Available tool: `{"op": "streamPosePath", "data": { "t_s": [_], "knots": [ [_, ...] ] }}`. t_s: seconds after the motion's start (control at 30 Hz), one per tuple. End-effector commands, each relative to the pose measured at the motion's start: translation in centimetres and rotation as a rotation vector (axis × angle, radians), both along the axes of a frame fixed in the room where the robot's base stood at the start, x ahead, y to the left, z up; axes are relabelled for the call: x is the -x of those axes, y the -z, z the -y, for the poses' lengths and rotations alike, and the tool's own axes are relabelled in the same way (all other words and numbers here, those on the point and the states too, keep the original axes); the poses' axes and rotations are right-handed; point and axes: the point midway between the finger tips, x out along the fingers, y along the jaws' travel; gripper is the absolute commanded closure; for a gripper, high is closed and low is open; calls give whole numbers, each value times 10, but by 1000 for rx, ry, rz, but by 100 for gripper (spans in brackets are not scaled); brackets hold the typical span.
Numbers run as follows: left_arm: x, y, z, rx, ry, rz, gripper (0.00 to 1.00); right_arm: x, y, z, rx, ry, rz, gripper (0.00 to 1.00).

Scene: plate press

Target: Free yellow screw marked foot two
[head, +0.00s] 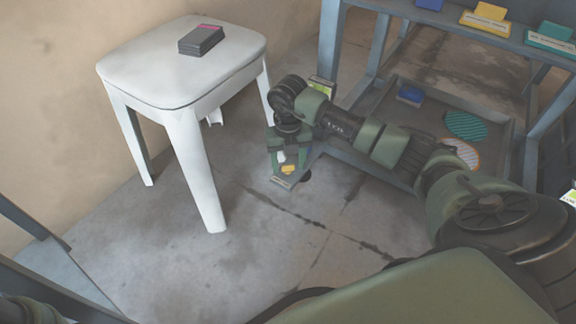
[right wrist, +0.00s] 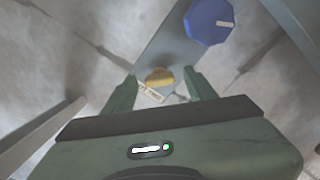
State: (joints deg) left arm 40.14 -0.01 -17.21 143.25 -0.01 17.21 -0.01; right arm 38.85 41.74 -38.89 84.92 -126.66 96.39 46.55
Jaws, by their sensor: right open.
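The yellow screw (head: 288,169) sits low at the end of a grey foot bar, close to the floor, with a small pale label beside it. In the right wrist view the yellow screw (right wrist: 159,77) shows between the fingertips, and the label (right wrist: 150,92) lies beside it; its print is too small to read. My right gripper (head: 287,161) is open and points down over the screw. In the right wrist view its fingers (right wrist: 160,82) stand apart on either side of the screw, with no clear contact. My left gripper is not in view.
A blue knob (right wrist: 209,22) sits farther along the bar. A white stool (head: 180,75) with a dark box (head: 201,40) on it stands left. A grey frame (head: 345,45) stands right, with labelled yellow and green blocks above and striped discs on its lower shelf. Floor in front is clear.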

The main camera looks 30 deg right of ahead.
Motion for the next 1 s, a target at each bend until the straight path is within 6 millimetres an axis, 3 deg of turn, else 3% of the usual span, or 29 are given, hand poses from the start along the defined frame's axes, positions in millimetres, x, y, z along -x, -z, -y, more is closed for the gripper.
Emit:
{"op": "streamPosePath", "data": {
  "t_s": [0.13,0.17,0.33,0.37,0.67,1.0],
  "knots": [
    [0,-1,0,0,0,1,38,0,-1,0,0,0,0,44],
    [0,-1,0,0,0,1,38,0,-1,0,0,0,0,49],
    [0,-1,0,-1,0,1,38,0,-1,0,0,0,0,96],
    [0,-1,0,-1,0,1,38,0,-1,0,0,0,0,100],
    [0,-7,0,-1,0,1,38,0,-3,0,0,-34,1,100],
    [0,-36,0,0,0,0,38,0,-7,1,2,-249,1,100]
  ]
}}
